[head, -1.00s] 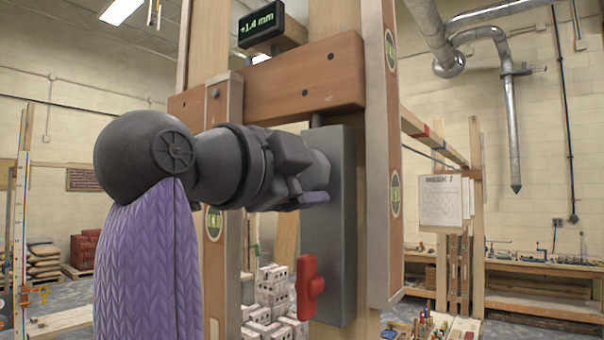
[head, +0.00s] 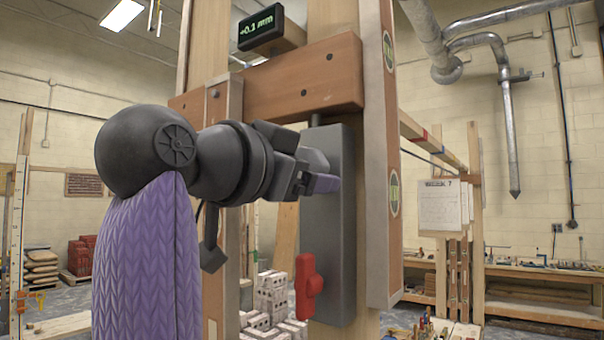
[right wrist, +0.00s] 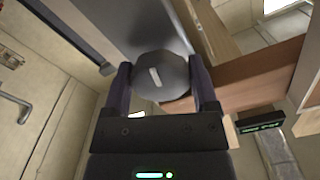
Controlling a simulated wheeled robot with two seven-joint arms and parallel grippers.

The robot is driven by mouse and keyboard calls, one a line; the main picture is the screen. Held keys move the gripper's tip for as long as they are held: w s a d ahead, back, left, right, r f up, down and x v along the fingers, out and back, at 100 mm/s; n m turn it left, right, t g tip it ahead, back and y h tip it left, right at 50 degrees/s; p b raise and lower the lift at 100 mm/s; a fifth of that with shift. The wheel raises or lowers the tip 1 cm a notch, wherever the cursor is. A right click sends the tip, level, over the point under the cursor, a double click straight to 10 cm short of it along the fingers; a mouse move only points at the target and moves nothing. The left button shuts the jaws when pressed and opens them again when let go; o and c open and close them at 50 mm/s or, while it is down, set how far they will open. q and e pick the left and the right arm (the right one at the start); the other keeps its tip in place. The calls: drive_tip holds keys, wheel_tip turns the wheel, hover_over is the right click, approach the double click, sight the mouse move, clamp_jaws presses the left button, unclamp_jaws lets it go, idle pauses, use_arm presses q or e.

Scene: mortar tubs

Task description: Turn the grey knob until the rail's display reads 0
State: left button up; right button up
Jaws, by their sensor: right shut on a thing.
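The grey knob (head: 316,158) sticks out from the grey box (head: 338,230) on the wooden post. My right gripper (head: 318,173) is shut on it, and the jaws hide part of the knob in the head view. In the right wrist view the knob (right wrist: 163,77) is a dark many-sided cap with a pale mark, between the two fingers of the gripper (right wrist: 160,70). The rail's display (head: 260,28) shows green digits that look like +0.1 mm, though the last digit is not fully sharp. The wooden rail (head: 290,85) lies just below it. My left gripper is not in view.
A red handle (head: 308,287) sits low on the grey box, below my gripper. Wooden uprights (head: 382,220) flank the box. Pale blocks (head: 272,295) are stacked behind. A workbench (head: 540,275) stands at the back right.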

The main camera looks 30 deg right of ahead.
drive_tip(key=shift+f, duration=0.1)
idle(0.5)
drive_tip(key=o, duration=1.1)
drive_tip(key=b+v, duration=0.2)
drive_tip(key=v, duration=0.8)
drive_tip(key=shift+w, duration=0.1)
